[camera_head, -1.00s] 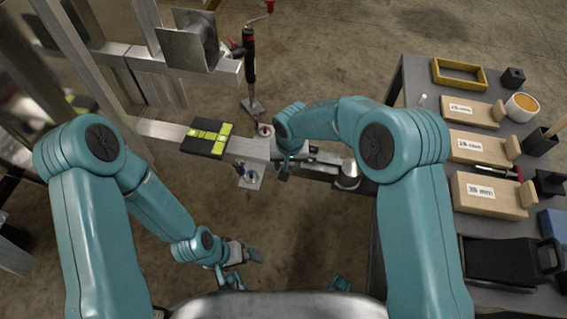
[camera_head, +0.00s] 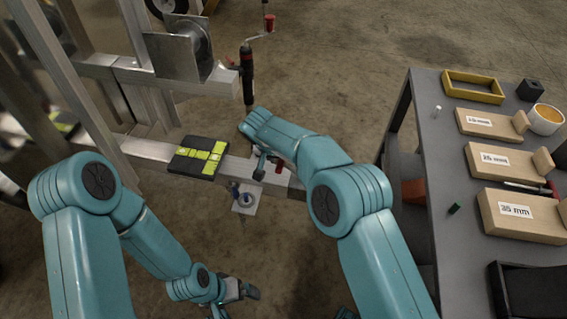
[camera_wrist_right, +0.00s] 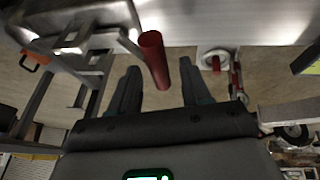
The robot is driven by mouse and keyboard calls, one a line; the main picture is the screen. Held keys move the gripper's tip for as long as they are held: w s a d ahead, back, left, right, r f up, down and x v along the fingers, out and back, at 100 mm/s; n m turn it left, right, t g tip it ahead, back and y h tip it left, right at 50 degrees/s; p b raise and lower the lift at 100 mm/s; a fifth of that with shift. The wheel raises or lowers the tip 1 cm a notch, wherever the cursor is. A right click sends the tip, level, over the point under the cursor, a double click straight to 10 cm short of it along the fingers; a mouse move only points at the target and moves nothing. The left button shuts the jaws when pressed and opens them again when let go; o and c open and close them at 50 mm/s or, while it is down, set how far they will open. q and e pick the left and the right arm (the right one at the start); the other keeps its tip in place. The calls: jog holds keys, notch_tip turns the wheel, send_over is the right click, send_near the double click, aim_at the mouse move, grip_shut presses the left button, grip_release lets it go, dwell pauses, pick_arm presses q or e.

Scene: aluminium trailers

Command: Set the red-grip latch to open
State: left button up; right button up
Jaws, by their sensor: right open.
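The latch's red grip (camera_wrist_right: 153,58) shows in the right wrist view as a short red cylinder. It lies between the fingertips of my right gripper (camera_wrist_right: 160,78), nearer the left finger. The two dark fingers are apart and I cannot tell whether either touches the grip. In the head view a bit of red (camera_head: 279,167) shows beside my right gripper (camera_head: 262,172), above the trailer's aluminium beam (camera_head: 238,168); my forearm hides much of the latch. My left gripper (camera_head: 238,293) hangs low over the floor, away from the beam; its jaw opening is unclear.
A black pad with yellow-green blocks (camera_head: 199,157) sits on the beam. A jack with a red-handled crank (camera_head: 248,70) stands beyond it. At right, a grey table (camera_head: 430,150) holds wooden blocks marked in millimetres, a yellow tray (camera_head: 472,87) and a cup (camera_head: 545,119). Open floor lies behind.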

jog(key=shift+b+x, duration=0.3)
jog(key=shift+x, duration=1.55)
jog(key=shift+r, duration=0.1)
jog(key=shift+c, duration=0.3)
grip_shut()
